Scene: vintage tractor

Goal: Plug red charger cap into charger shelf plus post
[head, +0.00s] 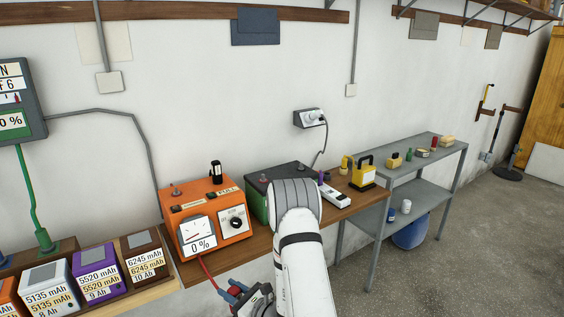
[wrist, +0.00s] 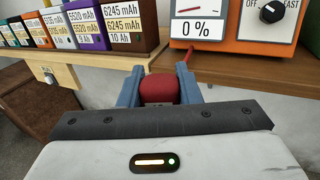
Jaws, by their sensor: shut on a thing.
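The red charger cap (wrist: 158,90) is held between the two blue fingers of my gripper (wrist: 160,82), which is shut on it. A red lead (head: 208,275) runs from the gripper area up to the orange charger (head: 207,222). In the head view my gripper (head: 240,293) is low, in front of and below the charger's shelf (head: 240,249). The charger has a dial reading 0 % and a knob on its front. I cannot tell which is the plus post.
Batteries with mAh labels (head: 98,271) stand on a wooden shelf at left. A green box (head: 258,200) stands right of the charger, partly behind my arm. A yellow lantern (head: 365,176) and a grey metal rack (head: 425,160) are further right. The floor before the bench is clear.

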